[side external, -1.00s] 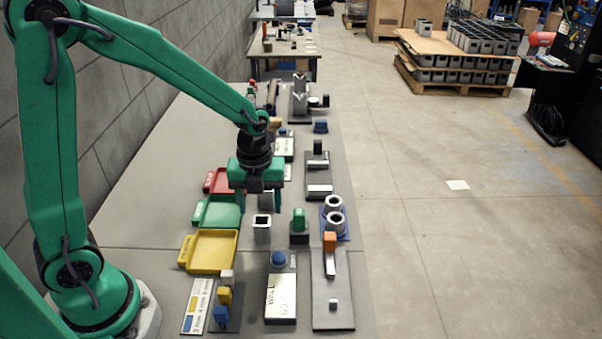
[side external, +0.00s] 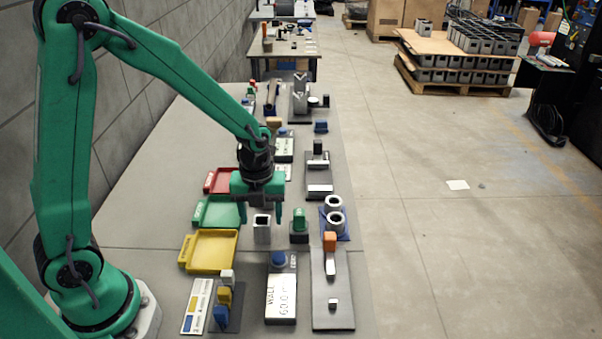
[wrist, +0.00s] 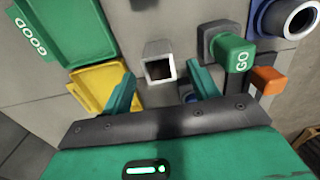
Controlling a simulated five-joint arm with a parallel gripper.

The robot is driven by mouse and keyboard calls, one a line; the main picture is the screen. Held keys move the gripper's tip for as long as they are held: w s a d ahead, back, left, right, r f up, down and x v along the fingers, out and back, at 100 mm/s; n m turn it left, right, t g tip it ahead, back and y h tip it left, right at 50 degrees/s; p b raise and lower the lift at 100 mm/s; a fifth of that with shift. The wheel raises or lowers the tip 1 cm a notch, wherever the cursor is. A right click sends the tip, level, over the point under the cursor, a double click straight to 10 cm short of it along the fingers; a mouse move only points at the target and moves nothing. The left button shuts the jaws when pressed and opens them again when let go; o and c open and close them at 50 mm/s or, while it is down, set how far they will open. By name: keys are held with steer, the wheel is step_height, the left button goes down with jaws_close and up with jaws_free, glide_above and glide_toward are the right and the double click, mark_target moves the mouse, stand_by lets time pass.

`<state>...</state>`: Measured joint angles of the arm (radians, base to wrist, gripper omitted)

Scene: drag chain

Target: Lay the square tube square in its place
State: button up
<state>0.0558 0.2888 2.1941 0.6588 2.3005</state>
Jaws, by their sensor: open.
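In the wrist view the square tube (wrist: 157,49) lies ahead, between the fingertips in the picture. My gripper (side external: 261,219) is green and open, its two fingers at the left and right of the tube's upper part. In the wrist view my gripper (wrist: 161,80) has nothing between its fingers that I can see held. I cannot tell which spot is the tube's place.
Yellow (side external: 208,251), green (side external: 217,212) and red (side external: 219,180) trays lie to the left. A gauge with a blue button (side external: 280,297) lies nearer the camera.

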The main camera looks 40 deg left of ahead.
mark_target(262, 226)
steer(key=shift+w+a+f, duration=0.1)
steer(key=shift+f, duration=2.15)
steer(key=c, duration=1.3)
